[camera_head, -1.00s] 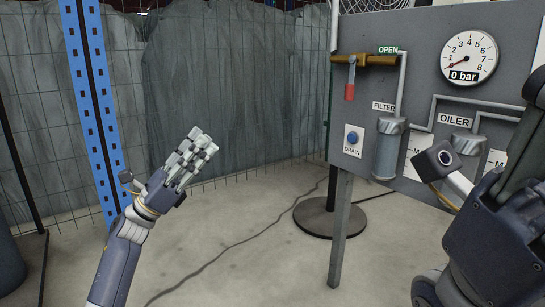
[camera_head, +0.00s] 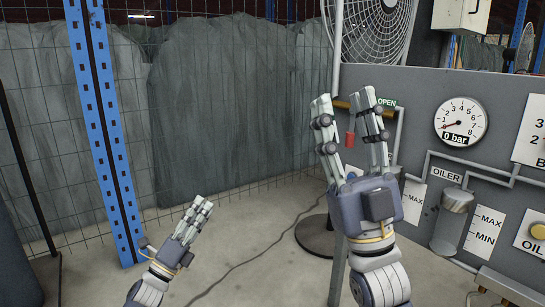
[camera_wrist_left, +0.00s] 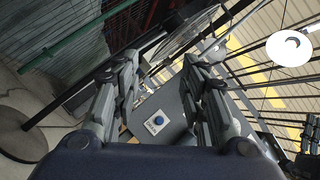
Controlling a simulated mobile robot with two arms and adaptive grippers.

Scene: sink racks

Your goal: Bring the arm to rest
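My left gripper (camera_head: 202,206) is at the lower left in the head view, pointing up and right over the bare floor. Its fingers look close together from that side, but the left wrist view shows them (camera_wrist_left: 158,85) spread, with nothing held between them. My right gripper (camera_head: 343,108) is raised in front of the panel's left part, fingers upward, apart and empty. The blue drain button (camera_wrist_left: 158,120) shows in the left wrist view, beyond the left fingers.
A fan (camera_head: 350,30) stands behind. A blue post (camera_head: 110,150) and mesh fence are left.

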